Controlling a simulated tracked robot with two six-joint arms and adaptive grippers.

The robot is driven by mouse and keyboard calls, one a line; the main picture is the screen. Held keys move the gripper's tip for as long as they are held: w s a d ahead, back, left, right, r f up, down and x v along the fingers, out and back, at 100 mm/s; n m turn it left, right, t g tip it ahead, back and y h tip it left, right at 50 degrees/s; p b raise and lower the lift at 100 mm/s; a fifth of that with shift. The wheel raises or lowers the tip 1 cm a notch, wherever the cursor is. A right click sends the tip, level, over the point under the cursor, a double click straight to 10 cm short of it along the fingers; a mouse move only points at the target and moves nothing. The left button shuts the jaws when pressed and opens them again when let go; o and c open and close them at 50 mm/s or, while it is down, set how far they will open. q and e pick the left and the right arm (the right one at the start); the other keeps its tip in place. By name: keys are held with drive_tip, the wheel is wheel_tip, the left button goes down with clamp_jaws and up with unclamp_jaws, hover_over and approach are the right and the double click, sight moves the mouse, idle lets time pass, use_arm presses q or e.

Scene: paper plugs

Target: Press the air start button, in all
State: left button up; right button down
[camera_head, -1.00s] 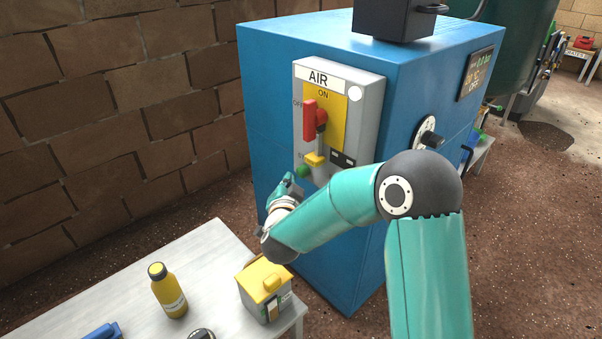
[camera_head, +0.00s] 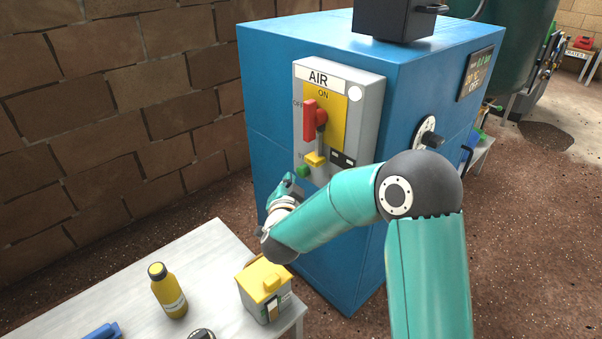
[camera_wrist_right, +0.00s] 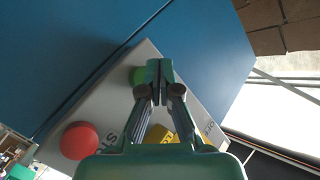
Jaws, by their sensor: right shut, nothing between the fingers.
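The grey AIR control box (camera_head: 369,100) is on the front of the blue cabinet, with a red handle (camera_head: 310,120) on a yellow plate. A green button (camera_head: 303,171) is low on the box's front. In the right wrist view the green button (camera_wrist_right: 138,76) is partly hidden behind the fingertips. My right gripper (camera_head: 289,180) is shut and empty, its tips close to the green button; I cannot tell whether they touch. Its shut fingertips show in the right wrist view (camera_wrist_right: 160,78), along with a round red button (camera_wrist_right: 78,140). My left gripper is not in view.
The blue cabinet (camera_head: 270,90) stands behind my right arm. A pale table (camera_head: 220,245) at the lower left holds a yellow bottle (camera_head: 168,290) and a yellow-topped box (camera_head: 264,292). A brick wall (camera_head: 100,120) is at the left.

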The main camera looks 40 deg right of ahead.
drive_tip(key=shift+d, duration=0.1)
drive_tip(key=shift+d, duration=0.3)
drive_tip(key=shift+d+b, duration=0.3)
drive_tip(key=shift+d, duration=0.25)
idle(0.6)
idle(0.4)
drive_tip(key=shift+a, duration=0.95)
drive_tip(key=shift+s+a, duration=0.15)
drive_tip(key=shift+a, duration=1.15)
drive_tip(key=shift+s+a, duration=0.1)
drive_tip(key=shift+a, duration=1.15)
